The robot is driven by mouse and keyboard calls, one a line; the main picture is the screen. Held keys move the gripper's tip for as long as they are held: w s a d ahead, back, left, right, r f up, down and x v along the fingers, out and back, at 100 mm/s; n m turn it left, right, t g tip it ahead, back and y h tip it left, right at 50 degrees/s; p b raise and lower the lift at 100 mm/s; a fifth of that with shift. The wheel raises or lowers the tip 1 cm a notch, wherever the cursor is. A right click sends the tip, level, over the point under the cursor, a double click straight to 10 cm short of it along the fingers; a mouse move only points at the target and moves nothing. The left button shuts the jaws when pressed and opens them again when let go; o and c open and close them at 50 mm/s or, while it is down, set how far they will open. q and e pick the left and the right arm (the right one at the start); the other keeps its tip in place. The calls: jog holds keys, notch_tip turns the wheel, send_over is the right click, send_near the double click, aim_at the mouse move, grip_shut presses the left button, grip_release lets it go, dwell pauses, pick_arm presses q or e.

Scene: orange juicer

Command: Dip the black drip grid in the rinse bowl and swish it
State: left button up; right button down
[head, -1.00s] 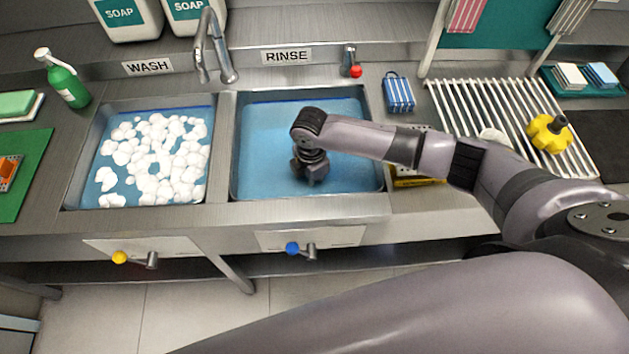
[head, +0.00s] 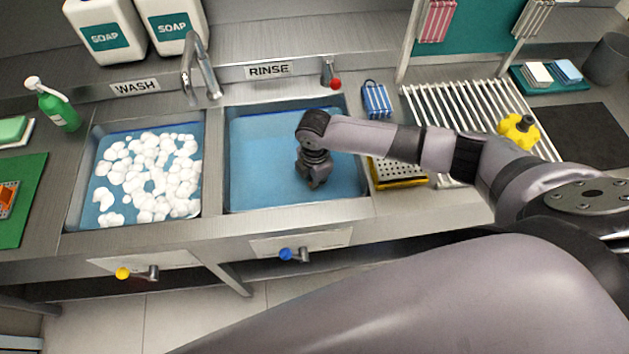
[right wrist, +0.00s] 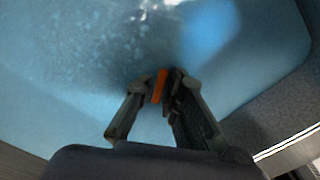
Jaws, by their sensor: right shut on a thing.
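The rinse basin (head: 300,209), a steel sink under the RINSE label, holds clear blue water. My right gripper (head: 313,186) points down into it, right of its middle. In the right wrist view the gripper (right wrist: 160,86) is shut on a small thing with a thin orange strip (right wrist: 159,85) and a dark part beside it. This fits the black drip grid seen edge-on, but its shape is mostly hidden. Blue water surrounds the fingertips. I cannot tell how deep the held thing sits. My left gripper is not in view.
The wash basin (head: 68,213) with white foam is at left. A tap (head: 192,75) stands between the basins. Right of the rinse basin are a yellow-edged perforated tray (head: 402,174), a blue striped block (head: 377,98) and a drying rack (head: 440,100) bearing a yellow part (head: 518,130).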

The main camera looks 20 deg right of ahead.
notch_tip(320, 180, up, 8)
jog(key=p, duration=0.7)
jog(key=shift+r, duration=2.3)
jog(key=shift+r, duration=0.1)
